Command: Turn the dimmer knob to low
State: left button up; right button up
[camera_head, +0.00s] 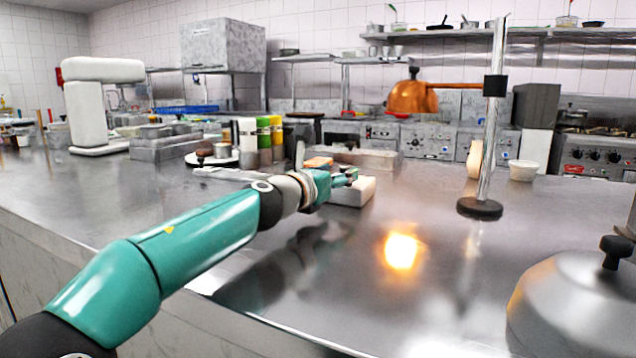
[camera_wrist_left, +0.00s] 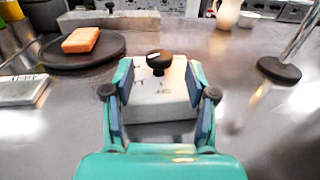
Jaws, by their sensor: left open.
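The dimmer is a pale box (camera_wrist_left: 160,98) with a round dark knob (camera_wrist_left: 159,61) on its top, seen in the left wrist view. The knob has a light mark on it, and small markings show on the box. In the head view the box (camera_head: 353,192) sits on the steel counter just beyond my left gripper (camera_head: 350,178), and its knob is hidden. In the left wrist view my left gripper (camera_wrist_left: 160,90) is open, with one finger to each side of the box. The knob stands beyond the fingertips, and nothing is clearly held. My right gripper is not seen.
A lamp stand (camera_head: 480,207) with a copper shade (camera_head: 412,97) rises to the right. A dark plate (camera_wrist_left: 80,52) with an orange block (camera_wrist_left: 81,40) lies left of the box. A metal domed lid (camera_head: 575,300) is at front right. The counter between is clear.

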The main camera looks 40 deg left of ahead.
pick_arm(q)
jog(key=s, duration=0.7)
jog(key=shift+d+f, duration=0.1)
jog(key=shift+d, duration=0.25)
